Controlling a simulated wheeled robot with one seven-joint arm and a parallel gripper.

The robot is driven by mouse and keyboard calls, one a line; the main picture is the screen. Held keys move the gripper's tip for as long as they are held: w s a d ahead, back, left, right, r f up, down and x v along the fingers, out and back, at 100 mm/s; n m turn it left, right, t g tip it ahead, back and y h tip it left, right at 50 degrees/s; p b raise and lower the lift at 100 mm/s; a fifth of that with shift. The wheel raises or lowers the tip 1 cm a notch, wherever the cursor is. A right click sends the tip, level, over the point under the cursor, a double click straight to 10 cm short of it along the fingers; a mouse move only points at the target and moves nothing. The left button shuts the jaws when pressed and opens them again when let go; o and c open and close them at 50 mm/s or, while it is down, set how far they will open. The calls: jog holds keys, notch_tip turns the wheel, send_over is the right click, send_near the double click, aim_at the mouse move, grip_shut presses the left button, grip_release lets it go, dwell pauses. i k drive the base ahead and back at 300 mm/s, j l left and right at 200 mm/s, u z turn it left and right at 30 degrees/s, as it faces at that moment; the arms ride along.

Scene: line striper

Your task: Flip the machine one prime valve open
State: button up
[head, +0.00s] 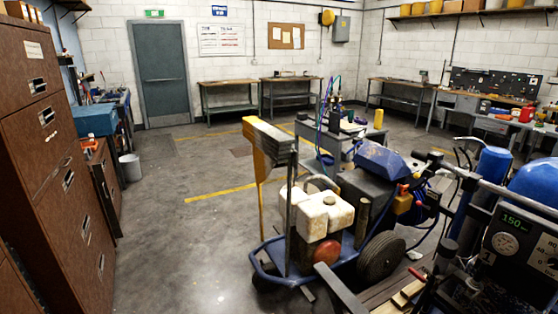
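A line striper (330,222) with a blue frame, off-white engine and black wheel stands right of centre. A second machine (512,240) is at the right edge, cut off by the frame. Its dark panel has a green display reading about 150 and what looks like a "1". A small red part (417,276) shows low beside this panel. I cannot tell whether it is a prime valve, and no valve's position can be read. My gripper is not in view.
Brown filing cabinets (48,150) line the left side. A cart (350,150) with bottles stands behind the striper. Workbenches (228,98) run along the far walls. The grey floor (175,235) between cabinets and striper is open. Boards (405,292) lie low at the right.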

aim_at(410, 270)
jog(key=i+z, duration=0.35)
jog(key=i+j+z, duration=0.15)
jog(key=i+z, duration=0.25)
